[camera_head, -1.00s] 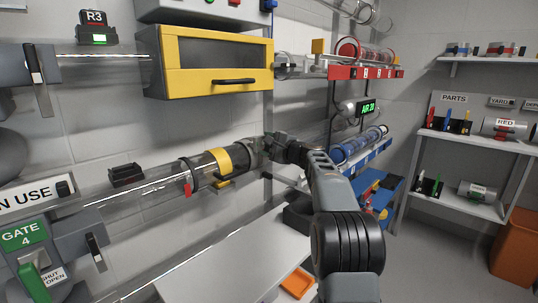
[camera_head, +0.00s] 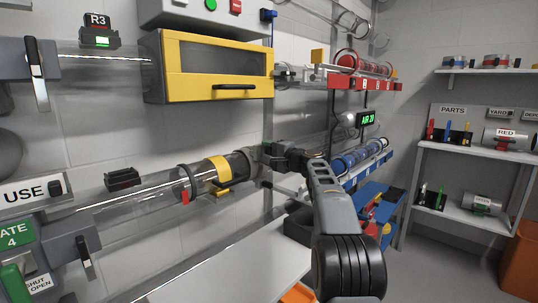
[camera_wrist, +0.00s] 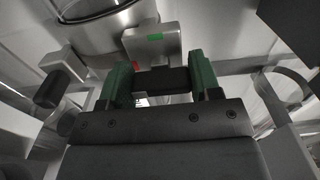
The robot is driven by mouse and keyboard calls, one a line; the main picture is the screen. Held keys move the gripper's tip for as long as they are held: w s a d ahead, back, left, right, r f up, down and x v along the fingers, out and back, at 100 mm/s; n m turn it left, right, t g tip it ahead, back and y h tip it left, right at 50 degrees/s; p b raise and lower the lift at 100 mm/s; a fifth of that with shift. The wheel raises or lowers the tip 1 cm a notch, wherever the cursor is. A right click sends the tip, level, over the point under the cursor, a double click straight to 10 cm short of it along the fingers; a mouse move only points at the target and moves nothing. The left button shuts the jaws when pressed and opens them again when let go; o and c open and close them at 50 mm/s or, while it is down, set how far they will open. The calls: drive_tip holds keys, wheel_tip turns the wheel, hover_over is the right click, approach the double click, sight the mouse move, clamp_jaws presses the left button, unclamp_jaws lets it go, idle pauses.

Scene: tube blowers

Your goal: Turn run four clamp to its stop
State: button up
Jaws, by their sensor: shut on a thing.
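The run four tube (camera_head: 140,200) is clear and slopes up from the GATE 4 sign (camera_head: 12,233) at lower left, with a yellow band (camera_head: 217,170) near its right end. My gripper (camera_head: 268,153) is at the clamp at that end in the head view. In the wrist view its green-padded fingers (camera_wrist: 160,82) are shut on the black clamp lever (camera_wrist: 165,80). Beyond the lever is a grey clamp block (camera_wrist: 152,43) with a green mark on it and a red mark near it. The clamp's stop cannot be made out.
A yellow-framed cabinet (camera_head: 212,65) hangs above the tube. Racks of red (camera_head: 362,65) and blue tubes (camera_head: 358,158) are beyond my arm. A pale bench (camera_head: 225,270) lies below. Parts shelves (camera_head: 470,150) stand at the right.

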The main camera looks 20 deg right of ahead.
drive_tip(key=o, duration=0.9)
drive_tip(key=shift+s, duration=0.1)
drive_tip(key=v, duration=1.3)
drive_tip(key=shift+s+d, duration=0.2)
drive_tip(key=shift+s, duration=0.1)
